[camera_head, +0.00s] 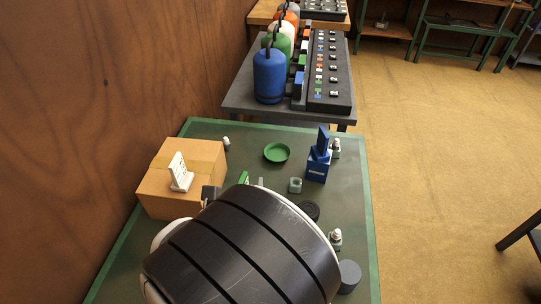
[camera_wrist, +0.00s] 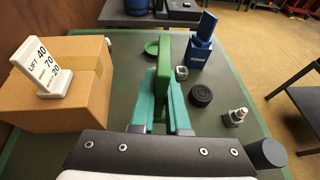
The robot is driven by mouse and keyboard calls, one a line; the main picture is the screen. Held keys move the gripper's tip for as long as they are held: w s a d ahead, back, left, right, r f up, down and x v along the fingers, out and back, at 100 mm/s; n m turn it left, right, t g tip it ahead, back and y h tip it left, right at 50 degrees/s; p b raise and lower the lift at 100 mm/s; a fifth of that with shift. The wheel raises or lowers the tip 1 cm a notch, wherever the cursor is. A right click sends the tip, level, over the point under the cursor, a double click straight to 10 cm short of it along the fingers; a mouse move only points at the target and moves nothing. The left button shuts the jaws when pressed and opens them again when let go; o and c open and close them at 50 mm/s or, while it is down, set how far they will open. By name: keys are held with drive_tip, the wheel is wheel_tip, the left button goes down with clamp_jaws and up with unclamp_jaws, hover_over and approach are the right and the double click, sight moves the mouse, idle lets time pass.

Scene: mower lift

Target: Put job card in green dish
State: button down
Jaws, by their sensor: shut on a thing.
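My gripper (camera_wrist: 160,103) is shut on a green, upright, card-like piece (camera_wrist: 162,62), which stands up between its teal fingers. A bit of green with white marks (camera_head: 244,177) shows beyond my arm in the head view, probably the same piece. I cannot read it to confirm that it is the job card. The green dish (camera_head: 276,152) is round, shallow and looks empty, on the table beyond my gripper. In the wrist view the dish (camera_wrist: 151,48) is partly hidden behind the held piece. My arm hides most of the gripper in the head view.
A cardboard box (camera_head: 158,205) bearing a white sign (camera_head: 180,172) stands left. A blue holder with a blue upright plate (camera_head: 318,160) stands right of the dish. A small grey-green block (camera_head: 295,185), black disc (camera_wrist: 201,95) and small bottle (camera_wrist: 236,116) are on the table (camera_head: 355,215).

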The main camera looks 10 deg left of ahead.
drive_tip(key=w+a+f, duration=0.1)
drive_tip(key=w+a, duration=0.2)
drive_tip(key=w, duration=0.5)
drive_tip(key=n+y, duration=0.1)
drive_tip(key=y, duration=0.1)
hover_over(277, 155)
wheel_tip(277, 155, down, 14)
drive_tip(key=shift+f, duration=0.15)
drive_tip(key=shift+f, duration=0.4)
drive_tip(key=c, duration=0.9)
unclamp_jaws()
